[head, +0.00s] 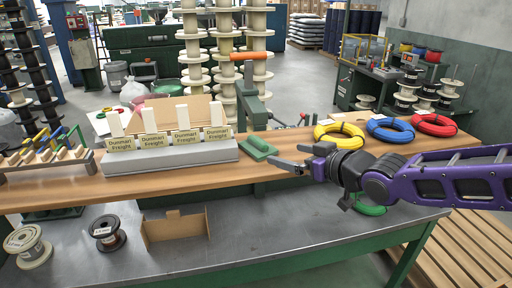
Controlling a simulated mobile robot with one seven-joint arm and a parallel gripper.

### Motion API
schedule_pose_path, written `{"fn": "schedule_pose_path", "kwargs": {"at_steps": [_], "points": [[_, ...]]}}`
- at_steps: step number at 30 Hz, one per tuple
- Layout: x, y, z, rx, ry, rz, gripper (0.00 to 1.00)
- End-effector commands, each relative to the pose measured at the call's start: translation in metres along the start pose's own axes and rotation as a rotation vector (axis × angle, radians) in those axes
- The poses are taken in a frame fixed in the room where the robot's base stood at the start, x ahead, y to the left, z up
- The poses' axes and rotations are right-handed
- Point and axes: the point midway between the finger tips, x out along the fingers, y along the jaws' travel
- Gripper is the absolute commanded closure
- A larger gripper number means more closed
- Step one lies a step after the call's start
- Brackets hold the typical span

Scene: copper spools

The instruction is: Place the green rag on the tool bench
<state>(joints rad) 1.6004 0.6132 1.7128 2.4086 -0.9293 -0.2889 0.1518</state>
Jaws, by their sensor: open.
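The wooden shelf (70,190) runs above a grey bench top (300,232) with green legs. I cannot tell whether this is the tool bench; a dark green bench (365,88) with items on it also stands at the back right.
Yellow (339,134), blue (390,130) and red (434,125) cable coils lie right of my gripper. A grey rack (170,160) with labelled cards stands left. Spools and an open cardboard box (175,228) sit below.

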Motion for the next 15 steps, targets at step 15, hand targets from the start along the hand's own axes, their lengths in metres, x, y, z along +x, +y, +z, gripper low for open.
{"fn": "schedule_pose_path", "kwargs": {"at_steps": [15], "points": [[0.053,-0.001,-0.001,0.000,0.002,-0.003,0.00]]}}
